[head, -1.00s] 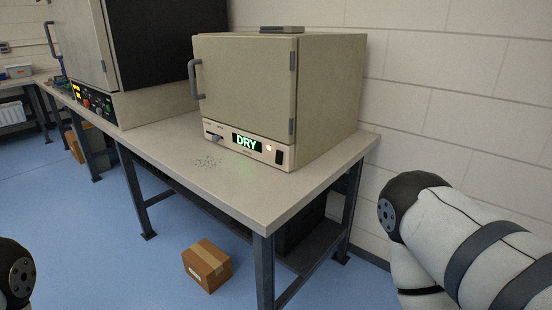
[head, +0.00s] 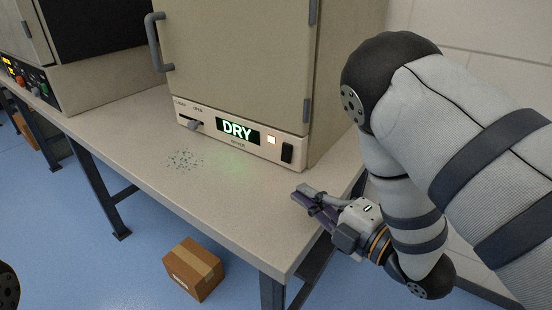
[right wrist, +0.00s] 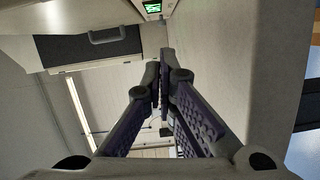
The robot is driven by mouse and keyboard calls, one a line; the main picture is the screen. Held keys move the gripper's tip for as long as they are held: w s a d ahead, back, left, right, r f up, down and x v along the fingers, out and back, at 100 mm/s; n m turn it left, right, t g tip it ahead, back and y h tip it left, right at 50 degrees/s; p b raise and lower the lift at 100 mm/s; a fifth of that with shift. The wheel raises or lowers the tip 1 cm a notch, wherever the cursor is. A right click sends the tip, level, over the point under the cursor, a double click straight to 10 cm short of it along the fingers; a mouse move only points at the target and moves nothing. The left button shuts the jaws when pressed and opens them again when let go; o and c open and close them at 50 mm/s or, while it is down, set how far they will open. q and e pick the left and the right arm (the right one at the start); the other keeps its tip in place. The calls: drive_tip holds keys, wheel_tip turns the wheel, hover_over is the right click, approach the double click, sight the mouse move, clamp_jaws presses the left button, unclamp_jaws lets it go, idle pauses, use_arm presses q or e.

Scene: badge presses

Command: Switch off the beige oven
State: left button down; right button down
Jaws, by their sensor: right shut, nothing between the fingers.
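The beige oven (head: 240,60) stands on the bench with its door shut. Its lower front panel carries a lever or slider (head: 194,124) at the left, a green display reading DRY (head: 237,131), a small lit white square (head: 271,140) and a dark rocker switch (head: 287,152) at the right end. My right gripper (head: 301,193) is shut and empty, over the bench's front right part, below and in front of the switch, apart from the oven. In the right wrist view the fingers (right wrist: 162,75) meet, and the green display (right wrist: 152,7) shows at the top. My left gripper is out of view.
The bench top (head: 130,145) is clear except for a patch of small dark specks (head: 184,160). A larger oven (head: 85,60) with a control panel stands at the left. A cardboard box (head: 194,269) sits on the blue floor.

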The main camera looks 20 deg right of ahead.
sight(287, 153)
drive_tip(key=shift+s+d, duration=0.2)
drive_tip(key=shift+s, duration=0.15)
drive_tip(key=x, duration=1)
drive_tip(key=w+d, duration=0.2)
drive_tip(key=shift+w+d+f+b, duration=0.15)
drive_tip(key=shift+d+f+b, duration=0.15)
drive_tip(key=shift+b, duration=0.1)
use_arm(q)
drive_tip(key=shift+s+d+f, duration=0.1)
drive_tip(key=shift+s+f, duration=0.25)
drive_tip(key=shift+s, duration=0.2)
use_arm(e)
drive_tip(key=shift+w+d, duration=0.2)
drive_tip(key=shift+d, duration=0.05)
